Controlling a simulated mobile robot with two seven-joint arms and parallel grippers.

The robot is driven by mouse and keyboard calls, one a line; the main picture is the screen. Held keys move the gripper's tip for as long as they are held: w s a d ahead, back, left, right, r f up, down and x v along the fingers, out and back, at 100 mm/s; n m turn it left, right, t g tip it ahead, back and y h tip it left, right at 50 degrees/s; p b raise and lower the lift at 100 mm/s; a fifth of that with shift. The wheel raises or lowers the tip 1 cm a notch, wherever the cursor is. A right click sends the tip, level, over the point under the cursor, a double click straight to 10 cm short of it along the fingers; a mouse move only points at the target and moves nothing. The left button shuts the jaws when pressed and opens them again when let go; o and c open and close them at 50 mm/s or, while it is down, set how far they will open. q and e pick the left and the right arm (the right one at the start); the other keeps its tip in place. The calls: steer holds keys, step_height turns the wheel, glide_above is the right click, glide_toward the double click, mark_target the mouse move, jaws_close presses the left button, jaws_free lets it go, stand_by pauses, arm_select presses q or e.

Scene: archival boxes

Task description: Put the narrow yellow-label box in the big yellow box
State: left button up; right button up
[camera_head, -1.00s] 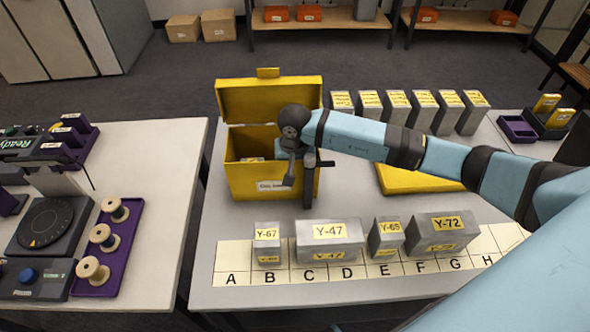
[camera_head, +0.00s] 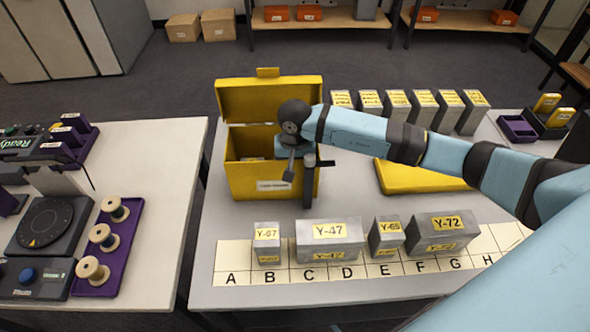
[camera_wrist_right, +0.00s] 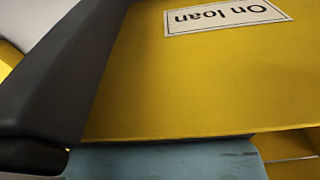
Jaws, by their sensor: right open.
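The big yellow box (camera_head: 245,181) stands with its lid raised at the back of the right table; a small pale item inside is unclear. Two narrow grey boxes with yellow labels stand on the lettered strip: Y-67 (camera_head: 267,247) at B and Y-65 (camera_head: 387,241) near E. My right gripper (camera_head: 303,172) is open, low over the front right part of the big box; whether it touches cannot be told. The right wrist view shows a dark finger beside a yellow surface (camera_wrist_right: 200,85) labelled "On loan". My left gripper is not in view.
Wider grey boxes Y-47 (camera_head: 329,246) and Y-72 (camera_head: 441,240) stand on the strip (camera_head: 232,262) beside the narrow ones. A flat yellow piece (camera_head: 410,178) lies right of the big box. Several upright grey boxes (camera_head: 396,108) line the back.

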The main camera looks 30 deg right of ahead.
step_height(320, 180, up, 10)
steer(key=shift+f+b, duration=0.1)
steer(key=shift+b, duration=0.25)
